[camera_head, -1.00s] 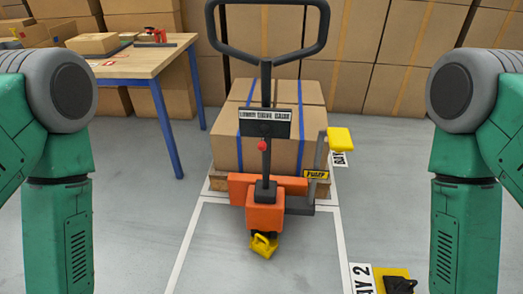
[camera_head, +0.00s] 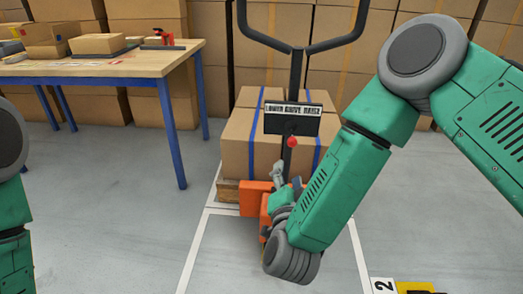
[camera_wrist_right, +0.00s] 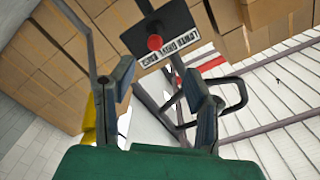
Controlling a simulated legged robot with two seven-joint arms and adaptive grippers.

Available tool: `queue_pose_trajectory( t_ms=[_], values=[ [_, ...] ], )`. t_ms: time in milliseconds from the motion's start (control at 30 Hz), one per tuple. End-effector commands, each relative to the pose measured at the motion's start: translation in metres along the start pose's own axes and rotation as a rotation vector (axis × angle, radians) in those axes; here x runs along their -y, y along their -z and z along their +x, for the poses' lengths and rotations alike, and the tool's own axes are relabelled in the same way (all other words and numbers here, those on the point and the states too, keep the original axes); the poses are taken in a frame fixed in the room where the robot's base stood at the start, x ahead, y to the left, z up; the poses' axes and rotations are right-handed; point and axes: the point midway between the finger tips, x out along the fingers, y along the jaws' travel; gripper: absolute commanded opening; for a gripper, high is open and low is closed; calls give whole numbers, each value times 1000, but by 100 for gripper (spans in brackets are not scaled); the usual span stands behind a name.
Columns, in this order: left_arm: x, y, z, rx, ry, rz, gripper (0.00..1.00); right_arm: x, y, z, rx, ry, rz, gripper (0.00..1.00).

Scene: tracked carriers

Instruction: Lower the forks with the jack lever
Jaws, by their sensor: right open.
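The pallet jack has a dark looped handle (camera_head: 297,75) on an upright post. A black plate (camera_head: 292,121) on the post is lettered "LOWER DRIVE RAISE". The jack lever's red knob (camera_head: 292,142) stands out below the lettering; the knob (camera_wrist_right: 154,42) also shows in the right wrist view. My right gripper (camera_head: 281,172) is just below and left of the knob in the head view. In the wrist view my right gripper (camera_wrist_right: 156,75) has its fingers apart and empty, with the knob beyond the tips. My left gripper is out of view.
Cartons (camera_head: 243,140) with blue straps stand on the pallet behind the post. The orange jack body (camera_head: 255,198) is partly hidden by my right forearm. A wooden table (camera_head: 110,67) stands at the left. Stacked boxes (camera_head: 210,40) line the back. A floor marker (camera_head: 383,286) lies lower right.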

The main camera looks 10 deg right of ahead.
Motion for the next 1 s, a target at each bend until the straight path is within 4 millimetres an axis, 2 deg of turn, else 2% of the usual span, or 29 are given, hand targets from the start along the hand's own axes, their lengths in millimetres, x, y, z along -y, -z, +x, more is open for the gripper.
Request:
queue_pose_trajectory(
  t_ms=[100, 267, 500, 700, 833, 1000],
  values=[
    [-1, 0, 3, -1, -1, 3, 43, 0, 7, 9, -34, -2, 22, 43],
    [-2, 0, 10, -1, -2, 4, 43, 4, 5, 32, -36, 0, 14, 43],
    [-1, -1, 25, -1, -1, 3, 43, 11, 1, 81, -35, 4, 3, 43],
    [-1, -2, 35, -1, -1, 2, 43, 7, 4, 118, -32, 3, 7, 43],
    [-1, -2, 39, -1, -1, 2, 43, 3, 7, 133, -30, 0, 12, 43],
    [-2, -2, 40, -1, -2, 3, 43, 6, 7, 139, -28, 1, 7, 43]
  ],
)
